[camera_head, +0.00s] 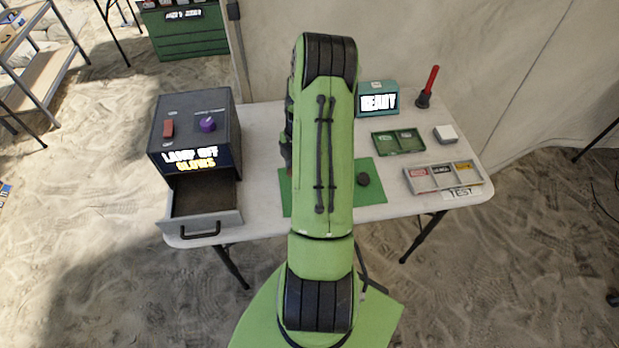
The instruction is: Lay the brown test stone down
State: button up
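A green mat (372,195) lies flat on the table, partly covered from view by my arm. A small dark lump (362,179), stone-like, rests on the mat just right of my arm; its exact colour is hard to tell. My gripper (288,165) is mostly hidden behind my green arm, with only a dark edge showing at the arm's left side above the mat. I cannot see its fingertips or whether it holds the brown test stone.
A dark box (197,128) with switch, purple knob, lit text and open drawer (202,216) stands left. At right are a READY device (377,99), red-handled tool (428,86), green tray (398,150), white block (445,133) and grey labelled tray (443,189).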

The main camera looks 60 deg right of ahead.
jog(key=f, duration=0.5)
jog(key=f+b, duration=0.1)
jog(key=f, duration=0.2)
jog(key=shift+s+f, duration=0.2)
jog(key=shift+s, duration=0.2)
jog(key=o, duration=1.1)
jog(key=shift+c, duration=0.2)
jog(key=shift+r, duration=0.1)
